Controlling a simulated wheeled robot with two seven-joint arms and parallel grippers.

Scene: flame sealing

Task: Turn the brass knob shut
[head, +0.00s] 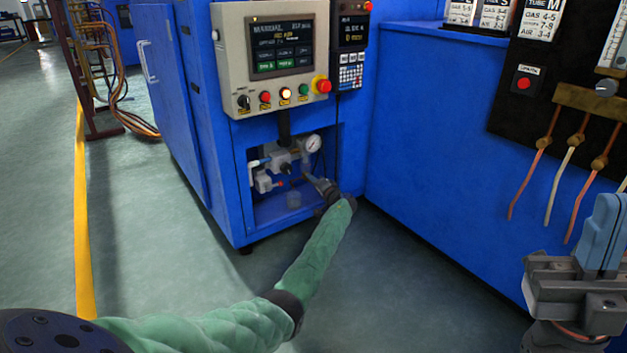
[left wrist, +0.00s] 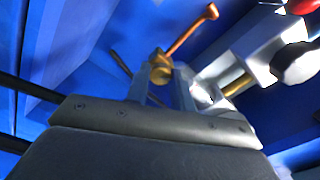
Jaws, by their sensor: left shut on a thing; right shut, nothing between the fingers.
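The brass knob (left wrist: 159,70) shows in the left wrist view, with a bent copper-coloured pipe or lever (left wrist: 190,32) rising behind it. My left gripper (left wrist: 164,84) has its fingers on either side of the knob and is shut on it. In the head view, my left gripper (head: 311,181) reaches into the open lower bay of the blue cabinet, beside grey valve fittings. The knob is too small or hidden to pick out there. My right gripper (head: 603,222) is shut and empty at the lower right, its blue fingers pointing up.
A pressure gauge (head: 313,143) and grey valve block (head: 285,157) sit in the bay near my left gripper. The control panel (head: 232,60) overhangs it. Copper tubes (head: 530,177) hang from the right-hand board. The green floor (head: 400,285) in front is clear.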

